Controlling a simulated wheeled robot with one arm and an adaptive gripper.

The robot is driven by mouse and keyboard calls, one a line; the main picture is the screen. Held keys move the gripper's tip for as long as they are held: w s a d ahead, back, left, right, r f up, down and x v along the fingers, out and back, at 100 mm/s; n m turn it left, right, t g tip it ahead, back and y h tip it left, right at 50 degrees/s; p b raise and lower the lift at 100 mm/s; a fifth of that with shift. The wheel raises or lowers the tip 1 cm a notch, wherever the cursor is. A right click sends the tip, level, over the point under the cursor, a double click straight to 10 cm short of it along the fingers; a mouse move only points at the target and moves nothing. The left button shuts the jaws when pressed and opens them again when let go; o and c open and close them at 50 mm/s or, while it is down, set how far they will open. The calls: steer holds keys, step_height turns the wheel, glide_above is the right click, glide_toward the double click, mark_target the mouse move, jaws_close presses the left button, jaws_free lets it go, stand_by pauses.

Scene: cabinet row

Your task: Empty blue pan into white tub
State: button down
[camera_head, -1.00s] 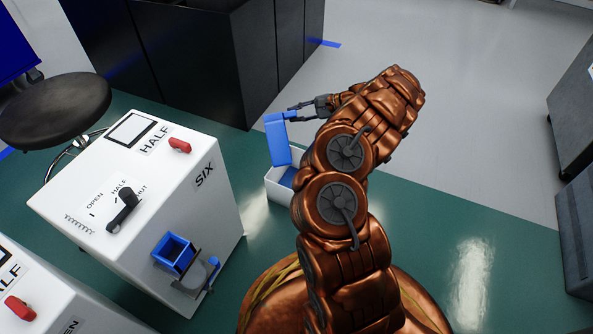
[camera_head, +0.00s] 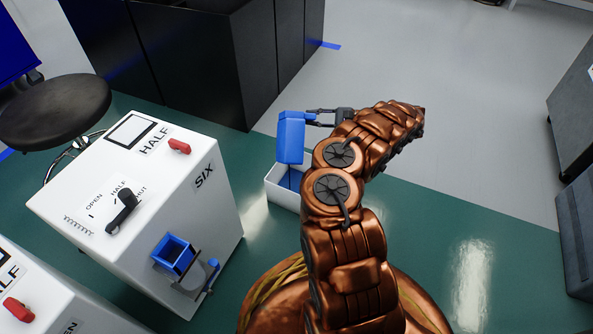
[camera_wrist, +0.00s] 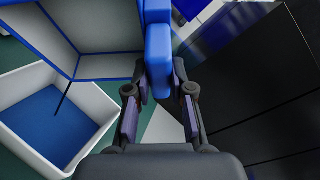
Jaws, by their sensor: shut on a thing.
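The blue pan (camera_head: 291,140) hangs tipped on its side above the white tub (camera_head: 272,186). My gripper (camera_head: 318,117) is to its right, shut on the pan's blue handle (camera_wrist: 158,58). In the wrist view the pan (camera_wrist: 108,66) fills the upper left, its hollow side partly showing. The tub (camera_wrist: 88,145) lies below it there, with a flat blue area over its floor. I cannot tell whether anything is left in the pan. A thin dark line runs from the pan's edge toward the tub. My arm hides part of the tub in the head view.
Black cabinets (camera_head: 215,60) stand behind.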

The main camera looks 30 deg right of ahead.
mark_target(303, 115)
steer(key=shift+w+a+r, duration=0.25)
steer(key=shift+a+r, duration=0.2)
steer(key=shift+w+a+r+g+h, duration=0.15)
steer(key=shift+w+a+g+h, duration=0.1)
steer(key=shift+a+g+h, duration=0.2)
steer(key=shift+w+a+r+g+h, duration=0.15)
steer(key=shift+w+a+g+h, duration=0.15)
steer(key=shift+a, duration=0.2)
steer(key=shift+s+f, duration=0.1)
steer(key=shift+a+n, duration=0.15)
steer(key=shift+n, duration=0.15)
